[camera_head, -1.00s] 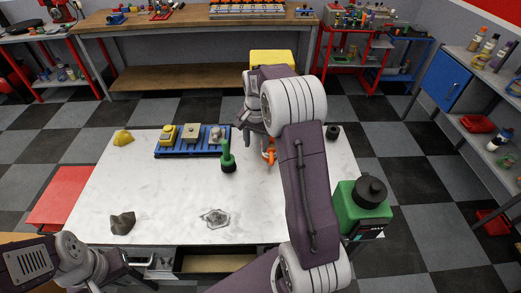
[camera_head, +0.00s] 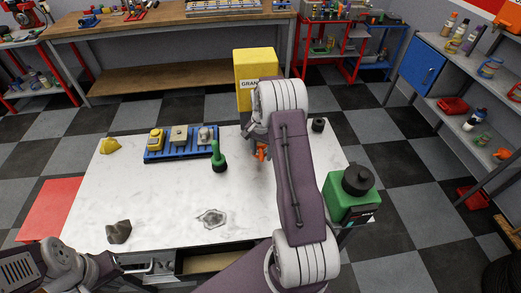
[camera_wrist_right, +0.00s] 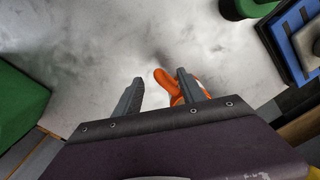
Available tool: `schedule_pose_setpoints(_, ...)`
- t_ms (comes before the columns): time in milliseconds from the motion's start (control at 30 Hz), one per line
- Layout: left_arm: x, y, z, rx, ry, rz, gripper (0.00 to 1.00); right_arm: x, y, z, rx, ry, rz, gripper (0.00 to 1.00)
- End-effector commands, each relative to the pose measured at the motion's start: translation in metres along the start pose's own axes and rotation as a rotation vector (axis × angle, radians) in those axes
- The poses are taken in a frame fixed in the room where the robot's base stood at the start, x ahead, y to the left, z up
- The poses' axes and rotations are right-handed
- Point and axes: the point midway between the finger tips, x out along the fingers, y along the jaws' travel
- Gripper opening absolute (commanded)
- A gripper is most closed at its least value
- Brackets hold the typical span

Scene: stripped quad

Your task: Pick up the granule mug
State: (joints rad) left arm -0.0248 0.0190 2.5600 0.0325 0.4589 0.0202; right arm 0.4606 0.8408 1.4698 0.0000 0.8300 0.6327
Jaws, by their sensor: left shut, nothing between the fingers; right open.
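An orange object (camera_head: 261,152), which may be the granule mug, stands at the back of the white table, partly hidden by my right arm. My left gripper (camera_head: 150,267) is shut and empty near the table's front left edge.
A yellow box (camera_head: 256,78) with partly hidden lettering stands behind the orange object. A green bottle-like object (camera_head: 219,160) and a blue rack (camera_head: 182,151) are to its left. A green container (camera_head: 350,197) stands right of my arm. A grey lump (camera_head: 118,232) lies front left.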

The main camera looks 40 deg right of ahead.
Motion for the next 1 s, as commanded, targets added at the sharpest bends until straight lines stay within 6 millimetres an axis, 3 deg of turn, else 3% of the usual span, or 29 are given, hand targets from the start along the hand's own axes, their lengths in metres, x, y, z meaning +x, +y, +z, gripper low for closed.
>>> schedule_pose_setpoints(200, -0.008, 0.0, -0.001, 0.0, 0.0, 0.0, 0.0, 0.035, 0.0, 0.002, -0.001, -0.003, 0.002, 0.48)
schedule_pose_setpoints(433, -0.007, 0.0, -0.001, 0.0, 0.0, 0.0, 0.0, 0.039, 0.0, 0.001, -0.001, 0.0, 0.0, 0.48)
schedule_pose_setpoints(467, -0.007, 0.0, -0.001, 0.0, 0.0, 0.0, 0.0, 0.039, 0.0, 0.001, -0.001, -0.001, 0.0, 0.45)
schedule_pose_setpoints(600, -0.007, 0.0, -0.001, 0.0, 0.0, 0.0, 0.0, 0.039, 0.0, 0.001, -0.001, -0.001, 0.0, 0.06)
schedule_pose_setpoints(633, -0.007, 0.0, -0.001, 0.0, 0.0, 0.0, 0.0, 0.039, 0.0, 0.001, -0.001, -0.001, 0.0, 0.0)
schedule_pose_setpoints(1000, -0.007, 0.0, -0.001, 0.0, 0.0, 0.0, 0.0, 0.039, 0.0, 0.001, -0.001, -0.001, 0.001, 0.0)
